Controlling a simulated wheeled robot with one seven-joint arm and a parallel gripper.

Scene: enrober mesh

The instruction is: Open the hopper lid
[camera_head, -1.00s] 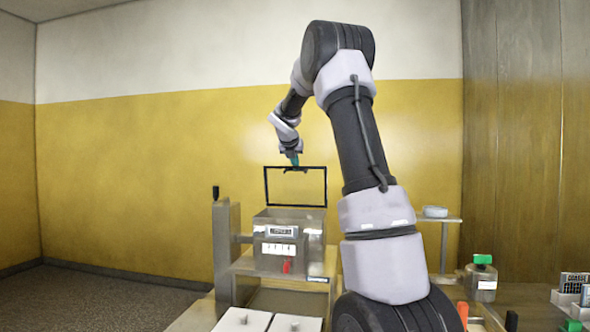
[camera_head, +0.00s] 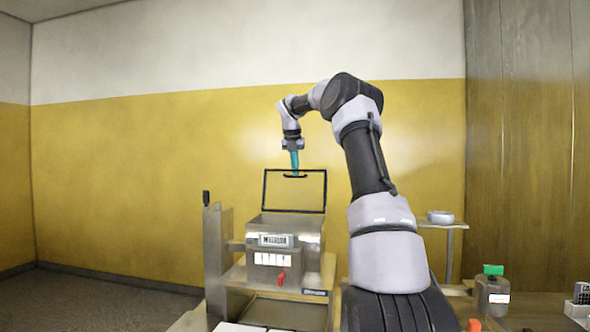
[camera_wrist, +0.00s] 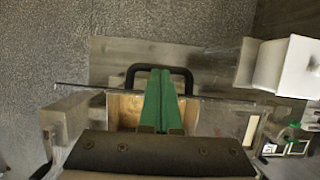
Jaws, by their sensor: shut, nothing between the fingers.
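The hopper lid (camera_head: 266,190) is a clear panel in a black frame. It stands upright above the back of the metal hopper box (camera_head: 310,232), so the hopper is open. The lid's black handle (camera_head: 290,177) is at the top edge; in the wrist view the handle (camera_wrist: 135,73) is an arch around the fingers' far ends. My gripper (camera_head: 295,173) points down at the lid's top edge by the handle. Its green fingers (camera_wrist: 160,85) are shut together with nothing between them. I cannot tell whether they touch the lid or handle.
The hopper machine has a display, a row of switches and a red lever (camera_head: 281,278) in front. A metal post with a black knob (camera_head: 206,197) stands at left. A side shelf (camera_head: 445,226) and a green-capped container (camera_head: 493,292) are at right.

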